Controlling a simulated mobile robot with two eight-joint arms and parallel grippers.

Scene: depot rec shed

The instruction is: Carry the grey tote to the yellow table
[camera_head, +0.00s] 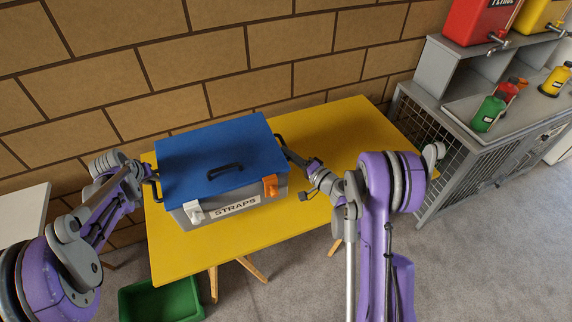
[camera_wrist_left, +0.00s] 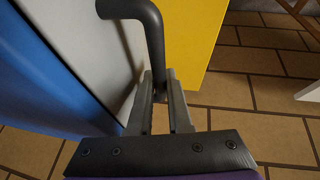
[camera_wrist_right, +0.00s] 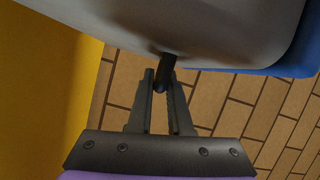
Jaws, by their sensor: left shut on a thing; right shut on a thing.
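The grey tote (camera_head: 240,204) has a blue lid (camera_head: 210,150) with a black top handle, a STRAPS label, and one white and one orange latch. It is over the left part of the yellow table (camera_head: 340,140); I cannot tell whether it rests on it or hangs just above. My left gripper (camera_head: 150,179) is shut on the tote's left black side handle (camera_wrist_left: 150,40). My right gripper (camera_head: 290,156) is shut on the right side handle (camera_wrist_right: 163,75). The tote looks level. Its underside is hidden.
A green bin (camera_head: 160,302) stands on the floor by the table's front left leg. A grey caged cabinet (camera_head: 470,140) with bottles and jugs stands to the right. A brick wall (camera_head: 200,60) is behind the table. A white surface (camera_head: 22,212) is at far left. The table's right part is clear.

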